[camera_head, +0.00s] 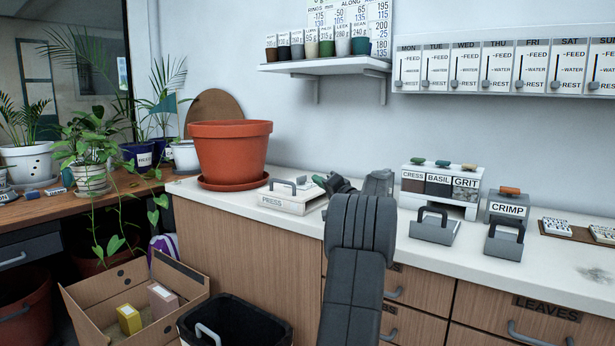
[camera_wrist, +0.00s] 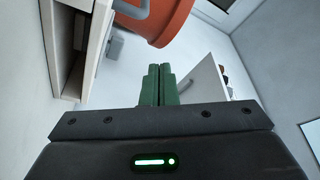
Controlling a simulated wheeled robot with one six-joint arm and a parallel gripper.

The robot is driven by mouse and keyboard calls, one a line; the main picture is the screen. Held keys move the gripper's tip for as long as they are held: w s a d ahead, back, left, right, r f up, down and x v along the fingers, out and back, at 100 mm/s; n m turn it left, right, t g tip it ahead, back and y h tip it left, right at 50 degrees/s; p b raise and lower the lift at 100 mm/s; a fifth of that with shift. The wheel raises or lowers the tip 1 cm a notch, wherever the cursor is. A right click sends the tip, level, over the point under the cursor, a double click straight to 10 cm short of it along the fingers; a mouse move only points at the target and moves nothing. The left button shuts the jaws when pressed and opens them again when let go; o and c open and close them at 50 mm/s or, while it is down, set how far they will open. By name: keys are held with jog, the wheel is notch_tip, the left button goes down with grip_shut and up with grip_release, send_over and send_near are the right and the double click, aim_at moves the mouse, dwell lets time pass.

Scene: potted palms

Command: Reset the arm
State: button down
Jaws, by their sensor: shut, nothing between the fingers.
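My arm rises in the middle of the head view and bends over the white counter (camera_head: 300,228). My gripper (camera_head: 320,181) points left there, by the press block, partly hidden behind my arm. In the wrist view my gripper's two green fingers (camera_wrist: 158,84) lie side by side, shut and with nothing between them. The terracotta pot (camera_head: 231,152) stands upright on its saucer left of my gripper. Part of the pot (camera_wrist: 160,20) also shows at the top of the wrist view.
The white PRESS block (camera_head: 290,198) with a handle lies on the counter. CRESS, BASIL and GRIT boxes (camera_head: 439,187) and the CRIMP block (camera_head: 508,209) stand to the right. An open cardboard box (camera_head: 185,280) and a black bin (camera_head: 262,318) are on the floor. A small shelf (camera_head: 330,66) hangs above.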

jog(key=shift+s+d+f, duration=0.25)
jog(key=shift+s+d, duration=0.3)
jog(key=shift+d, duration=0.2)
notch_tip(320, 180, up, 3)
send_over(299, 196)
jog(key=d, duration=0.1)
jog(key=shift+f, duration=0.15)
jog(key=shift+w+a+f+b, duration=0.15)
jog(key=shift+f+b, duration=0.1)
jog(key=shift+f, duration=0.2)
jog(key=shift+a+f+b, duration=0.15)
jog(key=shift+f+b, duration=0.05)
jog(key=shift+f, duration=0.2)
jog(key=shift+s+a+f, duration=0.1)
jog(key=shift+s+f, duration=0.1)
jog(key=shift+f, duration=0.1)
jog(key=shift+s+f, duration=0.1)
jog(key=shift+f, duration=0.35)
jog(key=shift+a+f, duration=0.1)
jog(key=shift+a, duration=0.05)
